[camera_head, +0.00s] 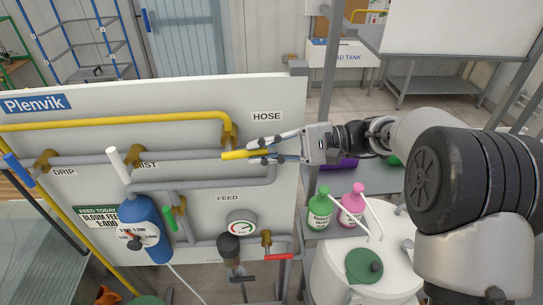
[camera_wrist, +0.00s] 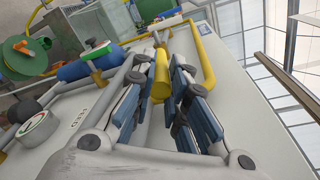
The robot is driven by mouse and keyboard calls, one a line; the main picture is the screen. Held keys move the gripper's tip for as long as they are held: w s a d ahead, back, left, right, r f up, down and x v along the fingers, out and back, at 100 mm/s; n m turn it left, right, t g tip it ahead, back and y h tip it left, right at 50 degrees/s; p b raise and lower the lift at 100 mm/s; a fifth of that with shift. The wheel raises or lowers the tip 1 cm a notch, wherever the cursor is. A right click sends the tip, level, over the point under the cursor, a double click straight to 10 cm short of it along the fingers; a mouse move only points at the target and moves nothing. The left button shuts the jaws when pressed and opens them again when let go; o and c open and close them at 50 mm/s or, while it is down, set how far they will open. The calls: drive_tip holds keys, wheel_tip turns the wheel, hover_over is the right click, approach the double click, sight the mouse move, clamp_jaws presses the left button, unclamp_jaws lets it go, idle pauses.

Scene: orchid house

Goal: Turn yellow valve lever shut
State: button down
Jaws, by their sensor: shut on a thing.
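The yellow valve lever (camera_head: 234,155) is on the pipe panel below the HOSE label. It points to the right from its valve, roughly level and in line with the grey pipe. My gripper (camera_head: 262,151) reaches in from the right and is shut on the lever's free end. In the wrist view the yellow lever (camera_wrist: 160,78) lies between the two blue-padded fingers of my gripper (camera_wrist: 163,95). The fingers hide part of the lever in the head view. The brass valve body (camera_head: 229,137) shows just above the lever.
A yellow pipe (camera_head: 120,120) runs above the grey pipes. A white lever (camera_head: 118,165), green lever (camera_head: 169,218), blue lever (camera_head: 18,169) and red lever (camera_head: 278,257) sit on other valves. A blue tank (camera_head: 146,232) stands at lower left. Green and pink bottles (camera_head: 351,205) stand below my arm.

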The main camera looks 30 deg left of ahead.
drive_tip(key=shift+f+g+y+b, duration=0.4)
drive_tip(key=shift+f+y+b, duration=0.15)
drive_tip(key=shift+y+b, duration=0.05)
drive_tip(key=c, duration=1.8)
unclamp_jaws()
drive_tip(key=shift+o, duration=1.2)
drive_tip(key=shift+w+d, duration=0.15)
drive_tip(key=shift+d, duration=0.1)
drive_tip(key=v, duration=1.1)
drive_tip(key=shift+w+d, duration=0.2)
